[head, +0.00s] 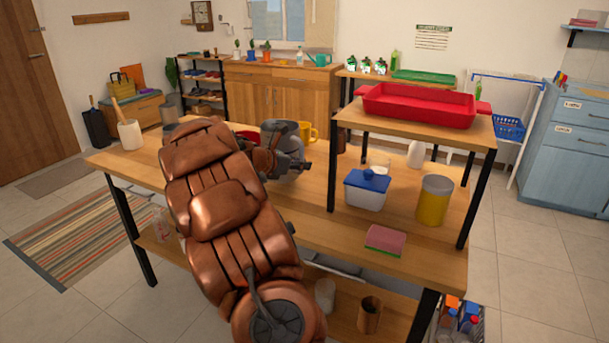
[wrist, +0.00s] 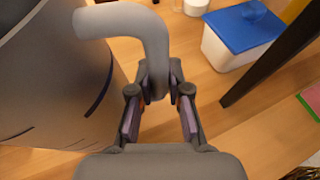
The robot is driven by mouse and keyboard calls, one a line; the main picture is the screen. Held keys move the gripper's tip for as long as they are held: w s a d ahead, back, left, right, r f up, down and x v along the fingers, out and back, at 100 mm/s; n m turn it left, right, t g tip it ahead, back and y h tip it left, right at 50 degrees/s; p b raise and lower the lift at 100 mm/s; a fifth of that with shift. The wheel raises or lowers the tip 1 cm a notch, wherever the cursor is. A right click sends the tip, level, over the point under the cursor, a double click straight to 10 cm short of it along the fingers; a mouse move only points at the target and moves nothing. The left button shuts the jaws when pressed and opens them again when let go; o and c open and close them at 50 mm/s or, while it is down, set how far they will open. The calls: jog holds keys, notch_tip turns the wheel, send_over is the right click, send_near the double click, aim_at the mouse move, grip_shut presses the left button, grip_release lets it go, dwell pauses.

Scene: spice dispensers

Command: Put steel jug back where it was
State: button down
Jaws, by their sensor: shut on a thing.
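The steel jug is a grey, rounded vessel with a curved handle. In the wrist view its body (wrist: 50,85) fills the left side and its handle (wrist: 150,35) bends down between the fingers. My gripper (wrist: 158,95) is shut on that handle. In the head view the jug (head: 276,130) is over the left part of the wooden table, partly hidden by my arm and gripper (head: 290,165). I cannot tell whether its base touches the table.
A yellow mug (head: 308,133) stands close behind the jug. To the right are a blue-lidded container (head: 367,190), a yellow canister (head: 434,200) and a pink-green sponge (head: 385,240). A raised shelf (head: 400,127) bears a red tray (head: 420,106). A white utensil pot (head: 130,134) stands at the left end.

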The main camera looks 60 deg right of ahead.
jog(key=f, duration=0.1)
jog(key=d+f, duration=0.1)
jog(key=f, duration=0.1)
jog(key=shift+s+d+f+b, duration=0.15)
jog(key=shift+s+f+b, duration=0.2)
jog(key=c, duration=1.1)
grip_release()
jog(key=p+v, duration=0.1)
jog(key=v, duration=1.1)
